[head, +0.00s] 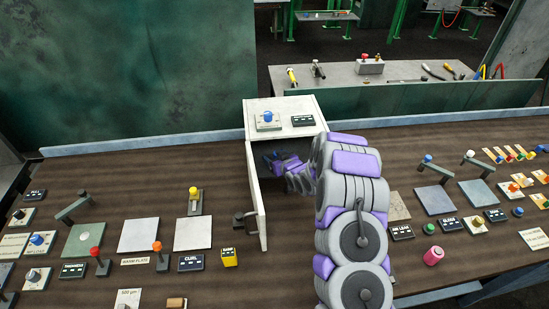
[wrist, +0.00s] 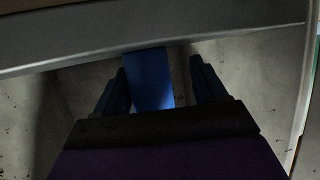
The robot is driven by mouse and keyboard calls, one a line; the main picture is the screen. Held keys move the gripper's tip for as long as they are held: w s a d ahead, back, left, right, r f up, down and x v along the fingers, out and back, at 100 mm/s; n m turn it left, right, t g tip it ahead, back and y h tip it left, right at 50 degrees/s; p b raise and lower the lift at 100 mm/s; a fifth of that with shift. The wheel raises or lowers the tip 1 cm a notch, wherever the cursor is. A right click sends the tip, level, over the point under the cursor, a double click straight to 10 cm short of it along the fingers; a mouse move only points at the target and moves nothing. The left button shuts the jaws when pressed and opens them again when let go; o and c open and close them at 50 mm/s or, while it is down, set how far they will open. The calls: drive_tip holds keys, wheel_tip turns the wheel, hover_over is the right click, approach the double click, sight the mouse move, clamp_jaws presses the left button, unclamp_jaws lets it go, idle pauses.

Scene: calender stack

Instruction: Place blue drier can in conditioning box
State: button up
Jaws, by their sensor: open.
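The white box (head: 306,104), with a blue knob on top, stands at the back middle of the bench in the head view. I take it to be the conditioning box. Its door (head: 256,195) is swung open toward the front. My arm reaches in from the right, with my gripper (head: 276,157) in the box's shadowed opening. In the wrist view, my gripper (wrist: 152,78) is open, with dark fingers on either side of a blue block-like piece (wrist: 148,82), likely the blue drier can. A gap shows on its right; contact is hard to tell. Its base is hidden.
The open door stands close to the left of my arm. Flat pads (head: 138,236), levers and labelled plates cover the bench left of the box. A pink cylinder (head: 433,256) stands right of my arm. A green panel (head: 440,100) edges the back.

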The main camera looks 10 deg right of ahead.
drive_tip(key=shift+s+d+r, duration=0.15)
drive_tip(key=shift+d, duration=0.1)
drive_tip(key=p+v, duration=0.1)
drive_tip(key=v, duration=0.9)
drive_tip(key=shift+s+a+r, duration=0.1)
drive_tip(key=shift+s, duration=0.05)
drive_tip(key=shift+s+d+r, duration=0.25)
drive_tip(key=shift+s+d, duration=0.1)
drive_tip(key=shift+s, duration=0.25)
drive_tip(key=s+d+r+m+g+h, duration=0.1)
drive_tip(key=s+d+r+g+h, duration=0.15)
drive_tip(key=s+r+g, duration=0.8)
drive_tip(key=s+d+r+m+h, duration=0.1)
drive_tip(key=s+r+m+h, duration=0.35)
drive_tip(key=s, duration=1.35)
drive_tip(key=s+a+r+n+g+y, duration=0.1)
drive_tip(key=s+a+r+g, duration=0.1)
drive_tip(key=s, duration=0.7)
drive_tip(key=s+a+r+g+y, duration=0.1)
drive_tip(key=s+r, duration=0.3)
drive_tip(key=s, duration=0.6)
drive_tip(key=shift+a+n+g+y, duration=0.3)
drive_tip(key=shift+a+n+g, duration=0.05)
drive_tip(key=shift+a+g, duration=0.25)
drive_tip(key=shift+d, duration=0.1)
